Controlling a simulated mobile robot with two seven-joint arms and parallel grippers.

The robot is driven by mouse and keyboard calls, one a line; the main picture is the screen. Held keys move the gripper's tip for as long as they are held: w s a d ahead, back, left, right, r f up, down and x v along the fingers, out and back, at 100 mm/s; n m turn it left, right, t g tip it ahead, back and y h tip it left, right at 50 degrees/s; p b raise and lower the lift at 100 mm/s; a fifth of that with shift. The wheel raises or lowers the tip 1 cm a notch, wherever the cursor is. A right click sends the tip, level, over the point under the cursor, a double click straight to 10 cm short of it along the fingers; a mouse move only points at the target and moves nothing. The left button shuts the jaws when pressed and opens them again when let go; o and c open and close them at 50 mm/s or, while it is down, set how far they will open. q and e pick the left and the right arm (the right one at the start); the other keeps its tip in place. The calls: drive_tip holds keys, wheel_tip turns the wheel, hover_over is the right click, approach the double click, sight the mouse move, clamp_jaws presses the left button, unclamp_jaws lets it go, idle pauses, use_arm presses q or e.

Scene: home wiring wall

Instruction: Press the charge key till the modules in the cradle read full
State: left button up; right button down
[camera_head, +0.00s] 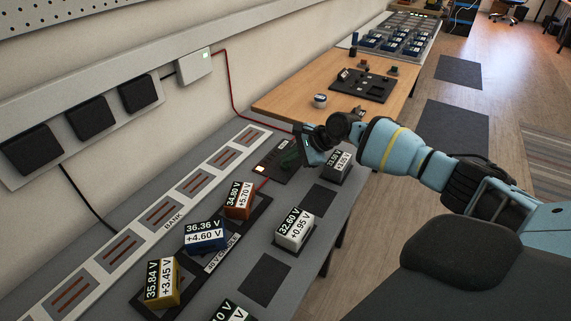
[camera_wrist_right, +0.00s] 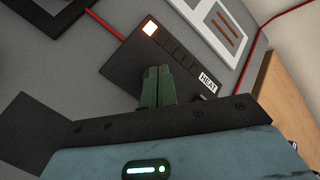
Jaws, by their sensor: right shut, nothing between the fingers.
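The dark cradle (camera_head: 250,222) lies on the grey bench and holds an orange module (camera_head: 239,200) reading 34.80 V, a blue module (camera_head: 205,236) reading 36.36 V and a yellow module (camera_head: 162,282) reading 35.84 V. A dark key panel (camera_head: 268,168) lies beyond the cradle, with a red wire between them. In the right wrist view the panel (camera_wrist_right: 183,62) has a row of squares, one lit, and a HEAT label. My right gripper (camera_head: 288,160) is shut and empty over the panel; its fingers (camera_wrist_right: 157,72) hide part of it, and contact is unclear. No charge label is readable. My left gripper is out of view.
White modules (camera_head: 294,229) (camera_head: 337,167) stand on the bench's right side, one close to my right gripper. The bank strip (camera_head: 160,215) runs along the wall. A wooden table (camera_head: 290,97) adjoins the bench's far end. A dark square (camera_head: 264,281) is bare.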

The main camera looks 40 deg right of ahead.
sight(289, 165)
drive_tip(key=shift+f, duration=0.3)
idle(0.5)
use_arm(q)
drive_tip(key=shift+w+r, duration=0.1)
use_arm(e)
drive_tip(key=shift+r, duration=0.15)
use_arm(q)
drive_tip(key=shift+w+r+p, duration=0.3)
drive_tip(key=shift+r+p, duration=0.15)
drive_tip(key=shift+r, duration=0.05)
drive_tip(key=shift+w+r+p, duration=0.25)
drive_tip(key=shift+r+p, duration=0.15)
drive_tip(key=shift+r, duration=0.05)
use_arm(e)
drive_tip(key=shift+r, duration=0.75)
drive_tip(key=shift+r+p, duration=1.55)
drive_tip(key=shift+r, duration=0.9)
drive_tip(key=shift+r+p, duration=0.2)
drive_tip(key=shift+p, duration=0.2)
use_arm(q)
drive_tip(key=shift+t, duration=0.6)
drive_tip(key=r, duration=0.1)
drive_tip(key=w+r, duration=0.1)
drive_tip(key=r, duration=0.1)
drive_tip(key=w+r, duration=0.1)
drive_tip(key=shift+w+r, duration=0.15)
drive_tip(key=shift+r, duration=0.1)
use_arm(e)
drive_tip(key=shift+f, duration=0.1)
